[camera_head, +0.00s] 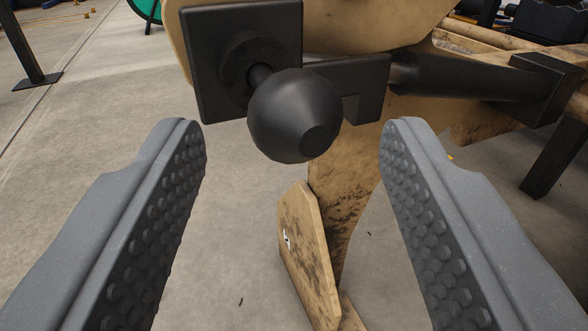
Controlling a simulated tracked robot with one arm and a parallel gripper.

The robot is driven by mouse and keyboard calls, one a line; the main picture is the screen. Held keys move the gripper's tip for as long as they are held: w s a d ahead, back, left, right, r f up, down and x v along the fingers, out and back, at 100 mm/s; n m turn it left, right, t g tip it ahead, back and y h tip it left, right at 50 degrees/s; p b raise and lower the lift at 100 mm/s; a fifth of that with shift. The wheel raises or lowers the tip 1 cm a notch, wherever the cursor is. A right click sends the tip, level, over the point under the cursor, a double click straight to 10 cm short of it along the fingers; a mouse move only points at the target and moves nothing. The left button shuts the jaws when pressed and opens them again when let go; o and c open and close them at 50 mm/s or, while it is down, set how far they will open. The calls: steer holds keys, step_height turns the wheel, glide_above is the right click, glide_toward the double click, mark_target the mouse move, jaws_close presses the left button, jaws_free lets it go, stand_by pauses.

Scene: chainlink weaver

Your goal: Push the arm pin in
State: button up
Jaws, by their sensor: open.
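A dark pin with a round ball-shaped knob (294,115) sticks out toward me from a black square plate (214,60) on a tan machine arm. A short stem shows between the knob and a round collar on the plate. My gripper (293,135) is open, with one grey studded finger to the left of the knob and one to the right. The knob is between the fingertips in the picture, near their upper ends, with a gap on both sides. I cannot tell whether the fingertips reach as far as the knob in depth.
A dark cylinder (470,80) runs right from the plate to a black bracket (548,85). Worn tan supports (345,165) stand below the knob. Grey concrete floor (80,130) is open at the left, with a black stand (30,60) farther back.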

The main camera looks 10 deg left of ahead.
steer(key=s+d+p, duration=0.1)
steer(key=s+p, duration=0.2)
steer(key=s, duration=0.7)
steer(key=shift+s+d, duration=0.15)
steer(key=shift+s, duration=0.05)
